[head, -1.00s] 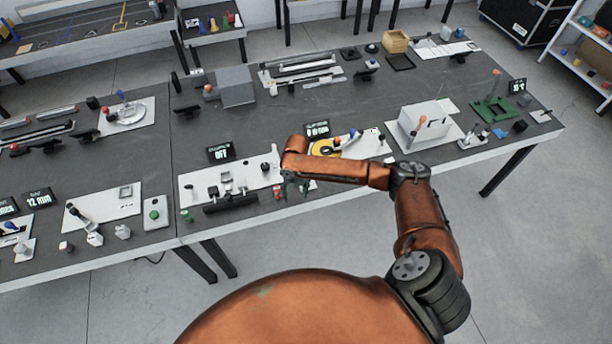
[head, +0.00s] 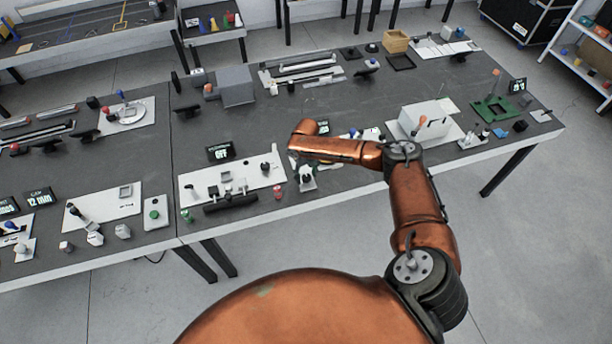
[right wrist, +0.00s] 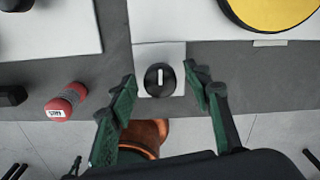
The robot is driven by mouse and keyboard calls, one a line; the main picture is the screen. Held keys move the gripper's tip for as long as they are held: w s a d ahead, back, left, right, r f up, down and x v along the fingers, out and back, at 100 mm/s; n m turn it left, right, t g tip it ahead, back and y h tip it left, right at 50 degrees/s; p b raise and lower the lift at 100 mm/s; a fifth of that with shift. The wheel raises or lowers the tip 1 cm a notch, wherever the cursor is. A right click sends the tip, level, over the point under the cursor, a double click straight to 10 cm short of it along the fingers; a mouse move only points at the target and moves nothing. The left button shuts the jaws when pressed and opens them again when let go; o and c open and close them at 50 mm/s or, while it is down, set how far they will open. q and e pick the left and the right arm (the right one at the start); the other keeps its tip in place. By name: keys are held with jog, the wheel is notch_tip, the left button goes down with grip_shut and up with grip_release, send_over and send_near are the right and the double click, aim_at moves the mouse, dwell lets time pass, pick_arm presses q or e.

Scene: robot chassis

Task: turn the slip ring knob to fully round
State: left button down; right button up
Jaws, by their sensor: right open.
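A round black knob (right wrist: 160,80) with a white line on top sits on a small white plate (right wrist: 176,52) in the right wrist view. The white line points roughly up and down the picture. My right gripper (right wrist: 164,88) is open, with one green-and-black finger on each side of the knob; I see gaps between the fingers and the knob. A yellow disc (right wrist: 270,10) shows partly beyond the plate. My left gripper is not in view.
A red cylinder (right wrist: 66,102) with a white label stands left of the gripper. A white board (head: 205,190) with black parts lies to the left, and a white box (head: 424,120) stands to the right. The table's front edge is close.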

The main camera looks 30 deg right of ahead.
jog(key=shift+f, duration=0.1)
jog(key=shift+c, duration=0.5)
jog(key=c, duration=1)
